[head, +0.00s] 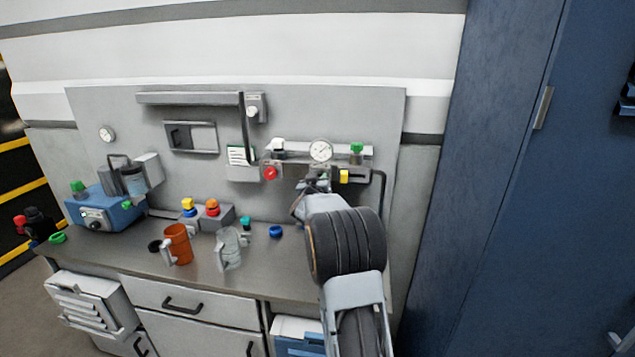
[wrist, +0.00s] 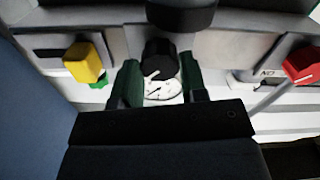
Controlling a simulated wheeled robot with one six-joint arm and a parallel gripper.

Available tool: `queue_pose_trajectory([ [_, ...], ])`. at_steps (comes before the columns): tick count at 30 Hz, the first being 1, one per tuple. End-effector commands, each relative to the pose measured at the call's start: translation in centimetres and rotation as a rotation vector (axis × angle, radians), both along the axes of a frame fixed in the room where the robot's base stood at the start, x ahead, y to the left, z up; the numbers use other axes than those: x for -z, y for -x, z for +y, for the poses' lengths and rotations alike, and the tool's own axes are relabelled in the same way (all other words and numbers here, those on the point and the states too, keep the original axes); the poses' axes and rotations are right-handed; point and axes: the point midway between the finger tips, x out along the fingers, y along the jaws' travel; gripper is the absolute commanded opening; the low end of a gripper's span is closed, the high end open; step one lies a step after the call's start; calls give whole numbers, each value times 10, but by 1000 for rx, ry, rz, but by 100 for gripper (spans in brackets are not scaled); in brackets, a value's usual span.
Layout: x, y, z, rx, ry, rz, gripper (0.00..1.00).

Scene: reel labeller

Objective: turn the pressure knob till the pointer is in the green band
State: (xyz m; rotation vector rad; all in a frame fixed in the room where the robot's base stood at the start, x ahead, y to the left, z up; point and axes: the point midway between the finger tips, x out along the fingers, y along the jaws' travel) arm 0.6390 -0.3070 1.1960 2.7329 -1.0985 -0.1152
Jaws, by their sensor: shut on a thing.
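The black pressure knob (wrist: 158,60) sits between the two dark green fingers of my gripper (wrist: 158,84) in the wrist view. The fingers are shut on its sides. In the head view my gripper (head: 317,184) is at the panel just below the round white gauge (head: 320,150), and the knob is hidden there. The gauge face also shows in the wrist view (wrist: 163,90), partly covered by the knob and fingers. A dark pointer is visible on it. The green band is too small to make out, so I cannot tell if the pointer is in it.
A yellow knob (head: 344,176) and a green-topped fitting (head: 356,148) are close right of my gripper. A red knob (head: 270,172) is to the left. An orange mug (head: 179,244), a grey mug (head: 229,249) and a blue cap (head: 275,231) stand on the bench below.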

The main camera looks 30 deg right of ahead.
Motion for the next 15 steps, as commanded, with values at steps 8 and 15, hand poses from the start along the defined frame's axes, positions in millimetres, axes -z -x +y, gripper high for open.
queue_pose_trajectory([
  [8, 1, 0, 1, -1, -23, -23, 16],
  [15, 4, 0, 1, -1, -124, -120, 16],
])
